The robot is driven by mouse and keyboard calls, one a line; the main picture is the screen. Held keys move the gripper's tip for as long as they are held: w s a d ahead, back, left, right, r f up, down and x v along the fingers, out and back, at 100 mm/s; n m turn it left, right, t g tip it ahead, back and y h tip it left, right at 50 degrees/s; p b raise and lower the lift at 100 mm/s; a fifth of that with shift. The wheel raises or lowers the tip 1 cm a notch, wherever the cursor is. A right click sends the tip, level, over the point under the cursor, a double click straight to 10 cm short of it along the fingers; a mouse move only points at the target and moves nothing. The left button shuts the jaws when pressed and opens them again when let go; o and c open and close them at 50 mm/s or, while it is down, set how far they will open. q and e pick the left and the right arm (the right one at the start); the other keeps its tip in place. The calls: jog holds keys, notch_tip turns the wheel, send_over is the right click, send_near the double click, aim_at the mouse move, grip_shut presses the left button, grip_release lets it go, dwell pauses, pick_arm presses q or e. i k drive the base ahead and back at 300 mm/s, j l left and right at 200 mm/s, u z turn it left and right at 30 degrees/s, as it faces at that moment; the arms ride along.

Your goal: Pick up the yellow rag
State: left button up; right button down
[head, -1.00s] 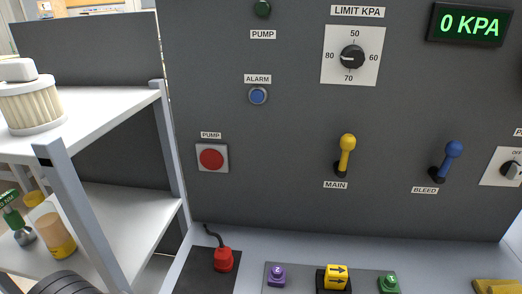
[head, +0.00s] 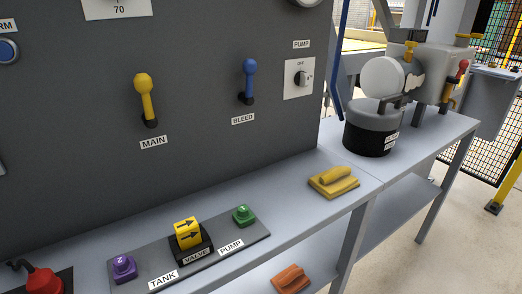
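The yellow rag (head: 334,182) lies folded on the grey bench top (head: 290,205), at the bench's right part in the head view. It sits near the front edge, to the right of the green fitting. Nothing covers it. Neither my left gripper nor my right gripper is in view.
On the bench are a red plug (head: 42,281), a purple fitting (head: 123,267), a yellow valve block (head: 188,234) and a green fitting (head: 243,215). An orange rag-like item (head: 290,279) lies lower down. A dark canister (head: 372,128) stands behind right. The panel (head: 200,110) rises behind.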

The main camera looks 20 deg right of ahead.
aim_at(337, 181)
jog(key=z, duration=1)
